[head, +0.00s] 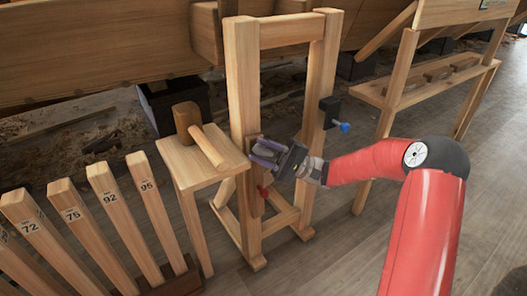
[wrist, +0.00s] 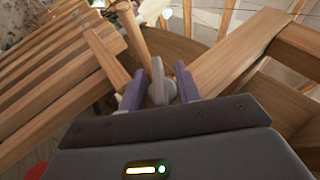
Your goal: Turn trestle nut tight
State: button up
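The wooden trestle (head: 242,95) stands upright in the middle of the head view. My gripper (head: 262,152) is at its left post, fingers pointing left at a small wooden block there. In the wrist view my gripper (wrist: 160,85) has its purple-grey fingers apart, on either side of a grey rounded piece (wrist: 160,78), likely the nut. Gaps show beside its upper part; whether its lower part touches a finger is unclear. In the head view the fingers hide this piece. A red part (head: 263,191) shows lower on the left post. A blue knob (head: 344,127) sits on a black block on the right post.
A small wooden stool (head: 183,160) with a mallet (head: 205,143) on it stands close left of the trestle. Numbered wooden slats (head: 118,212) stand in a rack at lower left. A wooden rack (head: 403,70) stands at right. Planked hull (head: 95,45) runs behind. Floor at right is clear.

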jog(key=s+v, duration=0.1)
jog(key=v, duration=0.6)
jog(key=shift+w+d+f, duration=0.2)
jog(key=shift+w+d, duration=0.2)
jog(key=shift+w, duration=0.1)
